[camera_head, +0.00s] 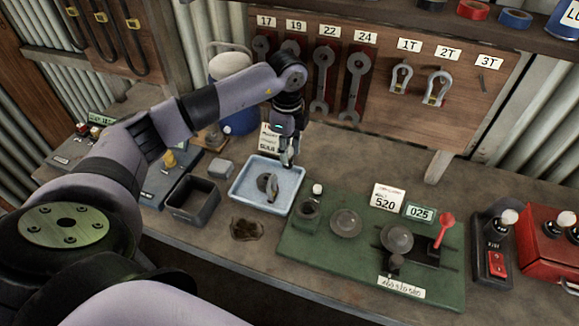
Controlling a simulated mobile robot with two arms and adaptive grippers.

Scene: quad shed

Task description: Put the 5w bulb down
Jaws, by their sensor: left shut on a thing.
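My left gripper (288,160) points down over the back right edge of the pale blue tray (240,193). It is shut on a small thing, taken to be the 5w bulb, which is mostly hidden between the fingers. I cannot tell whether it touches the tray. The tray holds a dark round piece and a yellowish piece near its middle. A white label card (270,140) with the word BULB stands just behind the tray, beside the gripper. My right gripper is not in view.
A grey open bin (193,200) stands left of the tray. A green mat (350,262) with round metal parts and a red lever lies to the right. A switch box (494,262) and a red case (547,246) stand farther right. Bench behind the mat is mostly clear.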

